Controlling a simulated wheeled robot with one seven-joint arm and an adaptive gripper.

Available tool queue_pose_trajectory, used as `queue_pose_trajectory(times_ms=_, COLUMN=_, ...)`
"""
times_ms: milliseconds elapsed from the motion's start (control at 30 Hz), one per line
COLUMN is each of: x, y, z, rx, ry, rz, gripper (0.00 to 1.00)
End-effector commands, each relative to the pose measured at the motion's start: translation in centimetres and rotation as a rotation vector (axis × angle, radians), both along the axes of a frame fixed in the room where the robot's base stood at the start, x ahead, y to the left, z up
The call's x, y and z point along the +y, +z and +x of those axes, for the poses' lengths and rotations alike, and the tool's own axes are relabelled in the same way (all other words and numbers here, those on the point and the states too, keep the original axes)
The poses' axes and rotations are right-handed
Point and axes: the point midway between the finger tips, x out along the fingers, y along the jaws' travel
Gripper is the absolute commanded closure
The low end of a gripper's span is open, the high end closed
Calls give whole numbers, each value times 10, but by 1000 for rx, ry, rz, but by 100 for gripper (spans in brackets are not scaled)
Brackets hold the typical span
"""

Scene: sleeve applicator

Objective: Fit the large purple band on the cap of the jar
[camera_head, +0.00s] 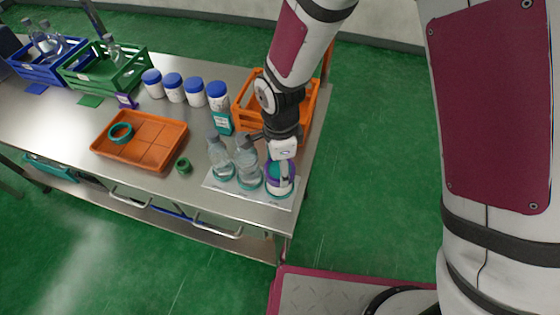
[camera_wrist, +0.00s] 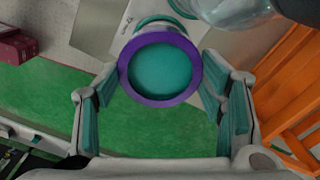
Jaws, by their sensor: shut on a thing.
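The large purple band (camera_wrist: 160,101) shows as a ring between my fingers in the wrist view, and its purple edge also shows at the jar top in the head view (camera_head: 270,172). My gripper (camera_wrist: 160,84) is shut on the band, one finger at each side. The jar's teal cap (camera_wrist: 163,68) fills the ring's opening, and the band looks nearly centred on it. I cannot tell how far down the cap the band sits. The jar (camera_head: 280,187) stands upright on the white mat at the table's front right, below my gripper (camera_head: 283,163), which partly hides it.
Two clear bottles (camera_head: 247,165) (camera_head: 220,158) stand just left of the jar on the mat (camera_head: 228,188). An orange crate (camera_head: 310,103) is behind. An orange tray (camera_head: 150,150) holds a teal ring (camera_head: 121,124); a small green ring (camera_head: 183,165) lies beside it. Several blue-capped jars stand behind.

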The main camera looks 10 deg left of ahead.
Motion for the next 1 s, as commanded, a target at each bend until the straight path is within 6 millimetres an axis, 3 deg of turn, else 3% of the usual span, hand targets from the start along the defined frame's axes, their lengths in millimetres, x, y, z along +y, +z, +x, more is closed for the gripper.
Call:
queue_pose_trajectory(times_ms=233, x=0, y=-1, z=0, rx=0, ry=0, rz=0, gripper=44)
queue_pose_trajectory(times_ms=300, x=0, y=-1, z=0, rx=-1, ry=0, rz=0, gripper=23)
queue_pose_trajectory(times_ms=367, x=0, y=0, z=0, rx=-1, ry=-1, rz=0, gripper=13)
queue_pose_trajectory(times_ms=600, x=0, y=0, z=0, rx=-1, ry=-1, rz=0, gripper=13)
queue_pose_trajectory(times_ms=700, x=0, y=0, z=0, rx=-1, ry=-1, rz=0, gripper=0)
queue_pose_trajectory(times_ms=1000, x=0, y=0, z=0, rx=-1, ry=-1, rz=0, gripper=0)
